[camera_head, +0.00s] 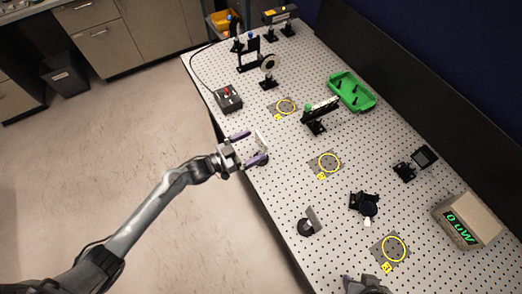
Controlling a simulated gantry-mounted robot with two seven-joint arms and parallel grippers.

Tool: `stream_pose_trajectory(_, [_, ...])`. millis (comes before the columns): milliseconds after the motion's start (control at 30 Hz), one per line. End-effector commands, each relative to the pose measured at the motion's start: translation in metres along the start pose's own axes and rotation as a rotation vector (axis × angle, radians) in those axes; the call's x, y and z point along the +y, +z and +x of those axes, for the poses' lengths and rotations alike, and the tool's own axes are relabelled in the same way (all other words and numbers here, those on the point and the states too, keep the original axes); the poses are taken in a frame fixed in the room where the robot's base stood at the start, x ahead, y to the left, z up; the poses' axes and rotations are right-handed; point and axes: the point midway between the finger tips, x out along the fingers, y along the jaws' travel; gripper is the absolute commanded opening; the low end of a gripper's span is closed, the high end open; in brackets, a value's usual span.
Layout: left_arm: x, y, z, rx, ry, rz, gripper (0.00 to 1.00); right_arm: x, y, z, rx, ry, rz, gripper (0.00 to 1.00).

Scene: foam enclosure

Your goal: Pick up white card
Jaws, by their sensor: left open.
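A small white card (261,141) stands near the left edge of the perforated table, on a dark base that is partly hidden. My left gripper (258,147) reaches in from the left with its two purple fingers spread. The card is at the fingertips, between the fingers as seen from above. I cannot tell whether either finger touches it.
A black box with a red button (228,98) sits at the table's left edge. A green tray (352,91), a black mount (318,115) and a display box (467,222) stand farther right. Yellow circles (329,162) mark several spots.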

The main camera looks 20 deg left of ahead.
Motion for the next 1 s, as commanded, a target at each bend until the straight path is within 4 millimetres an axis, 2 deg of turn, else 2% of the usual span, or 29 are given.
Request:
stream_pose_trajectory(167, [0.002,-0.001,0.009,0.001,0.000,0.000,1.00,-0.001,-0.002,-0.002,0.002,-0.004,0.004,0.43])
stream_pose_trajectory(500, [0.006,-0.001,0.049,0.000,-0.001,-0.001,1.00,-0.003,-0.004,-0.008,0.003,-0.009,0.010,0.43])
stream_pose_trajectory(833, [0.007,0.000,0.054,0.000,0.000,0.000,1.00,-0.002,-0.004,-0.008,0.003,-0.007,0.007,0.43])
stream_pose_trajectory(1000, [0.007,0.000,0.054,0.000,0.000,0.000,0.76,-0.001,-0.003,-0.007,0.002,-0.002,0.001,0.43])
